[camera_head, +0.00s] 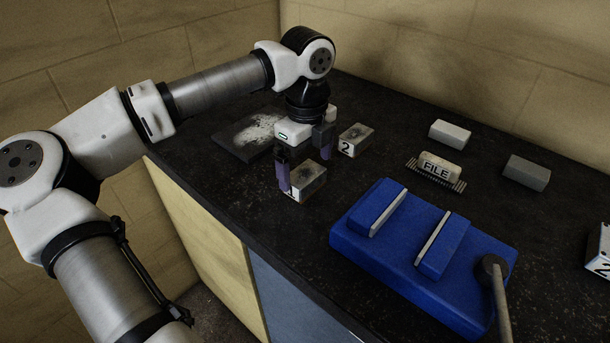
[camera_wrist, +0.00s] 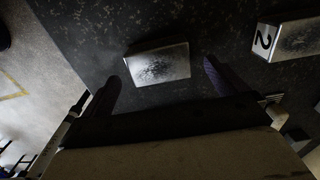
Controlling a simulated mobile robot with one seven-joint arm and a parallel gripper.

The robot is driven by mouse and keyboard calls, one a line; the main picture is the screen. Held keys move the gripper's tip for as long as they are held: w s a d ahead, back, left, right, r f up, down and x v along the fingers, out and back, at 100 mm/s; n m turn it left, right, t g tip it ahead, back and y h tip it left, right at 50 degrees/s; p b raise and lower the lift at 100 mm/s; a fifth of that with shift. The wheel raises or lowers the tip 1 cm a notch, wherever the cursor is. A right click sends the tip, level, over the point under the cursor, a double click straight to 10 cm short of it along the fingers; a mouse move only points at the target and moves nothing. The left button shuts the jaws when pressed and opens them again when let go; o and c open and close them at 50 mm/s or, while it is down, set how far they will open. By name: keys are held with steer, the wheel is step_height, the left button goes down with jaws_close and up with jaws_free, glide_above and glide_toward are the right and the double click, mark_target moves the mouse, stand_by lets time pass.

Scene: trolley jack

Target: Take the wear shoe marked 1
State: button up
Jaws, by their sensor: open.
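The wear shoe marked 1 (camera_head: 309,180) is a small grey block with a dark worn top and a white numbered end, lying on the dark bench near its front edge. In the wrist view the shoe (camera_wrist: 158,65) shows between the two fingers, its number not visible. My gripper (camera_head: 305,166) points down over it, open, with one purple finger to each side. In the wrist view the gripper (camera_wrist: 161,72) holds nothing; I cannot tell whether the fingers touch the shoe. The shoe marked 2 (camera_head: 356,140) lies behind and to the right, also in the wrist view (camera_wrist: 297,38).
A dark plate with white powder (camera_head: 243,136) lies left of my gripper. A blue fixture (camera_head: 355,245) with pale bars and a knobbed rod stands at front right. A numbered box (camera_head: 600,250) is at the right edge.

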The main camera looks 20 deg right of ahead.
mark_target(305, 172)
steer(key=shift+w+a+f+p, duration=0.15)
steer(key=shift+f+p, duration=0.15)
steer(key=shift+f, duration=1.3)
steer(key=c, duration=1.9)
steer(key=shift+r, duration=0.1)
steer(key=shift+c, duration=0.7)
steer(key=shift+r, duration=0.1)
